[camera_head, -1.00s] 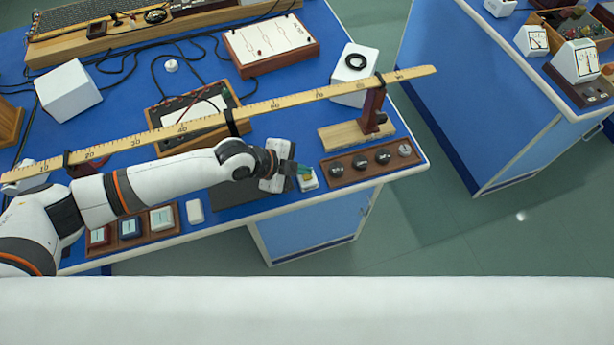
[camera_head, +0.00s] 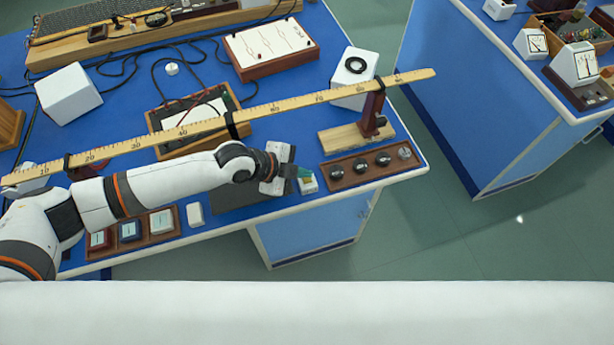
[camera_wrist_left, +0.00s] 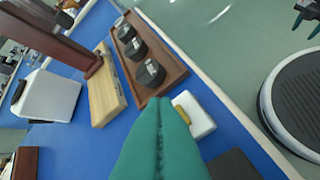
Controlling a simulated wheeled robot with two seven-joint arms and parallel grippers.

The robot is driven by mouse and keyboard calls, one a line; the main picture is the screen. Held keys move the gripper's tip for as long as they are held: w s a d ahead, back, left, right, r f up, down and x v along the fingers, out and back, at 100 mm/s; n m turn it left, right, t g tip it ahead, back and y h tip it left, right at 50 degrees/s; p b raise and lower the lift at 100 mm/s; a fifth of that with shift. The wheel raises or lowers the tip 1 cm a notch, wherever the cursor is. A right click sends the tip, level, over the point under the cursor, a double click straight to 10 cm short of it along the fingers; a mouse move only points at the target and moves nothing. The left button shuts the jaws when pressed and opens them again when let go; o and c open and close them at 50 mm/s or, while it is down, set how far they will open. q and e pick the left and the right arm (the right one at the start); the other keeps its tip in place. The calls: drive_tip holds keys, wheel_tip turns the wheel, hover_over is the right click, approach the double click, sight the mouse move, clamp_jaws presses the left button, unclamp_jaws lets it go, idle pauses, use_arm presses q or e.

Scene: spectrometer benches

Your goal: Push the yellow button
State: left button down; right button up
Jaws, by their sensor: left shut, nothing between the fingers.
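The yellow button (camera_wrist_left: 182,114) sits on a small white box (camera_wrist_left: 197,116), partly hidden behind my left fingers in the left wrist view. In the head view the white box (camera_head: 309,185) stands near the front edge of the blue bench, and the button is mostly covered. My left gripper (camera_head: 305,173) reaches in from the left, with its teal fingers shut, empty and over the box. The fingers also fill the lower middle of the left wrist view (camera_wrist_left: 160,103). I cannot tell whether they touch the button.
A wooden tray with dark knobs (camera_head: 336,171) lies just right of the box. A ruler (camera_head: 270,107) on stands spans the bench behind my arm. A wooden-based stand (camera_head: 342,138) is behind the tray. The floor in front is clear.

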use_arm(q)
drive_tip(key=shift+f, duration=0.15)
idle(0.8)
drive_tip(key=shift+f+b, duration=0.3)
drive_tip(key=shift+b, duration=0.05)
drive_tip(key=shift+f+b, duration=0.45)
idle(0.5)
drive_tip(key=shift+r, duration=0.1)
idle(0.3)
drive_tip(key=shift+r+p, duration=0.7)
drive_tip(key=shift+r, duration=0.1)
wheel_tip(320, 180, up, 5)
drive_tip(key=p, duration=0.4)
idle(0.7)
